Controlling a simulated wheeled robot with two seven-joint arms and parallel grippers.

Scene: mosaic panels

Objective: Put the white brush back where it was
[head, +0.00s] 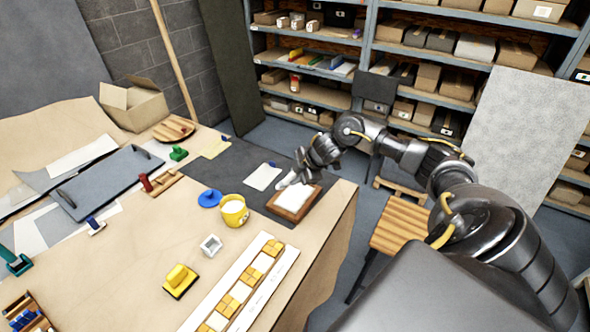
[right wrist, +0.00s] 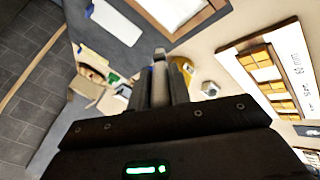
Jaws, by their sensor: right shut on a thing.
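My right gripper (head: 288,180) reaches in from the right, over the back edge of a wood-framed tray with a white inside (head: 278,206). In the right wrist view my right gripper (right wrist: 164,82) is shut on a slim pale thing, which I take to be the white brush (right wrist: 160,68). Its lower part is hidden between the fingers. In the head view the brush is too small to tell apart from the fingertips. The framed tray also shows at the top of the right wrist view (right wrist: 207,18). My left gripper is not in view.
A yellow cup (head: 234,217), a blue round piece (head: 210,198), a white square pot (head: 211,245) and a yellow block on a dark base (head: 180,281) stand near the tray. A mosaic strip (head: 278,265) lies in front. White paper (head: 262,176) lies on the dark mat (head: 235,158).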

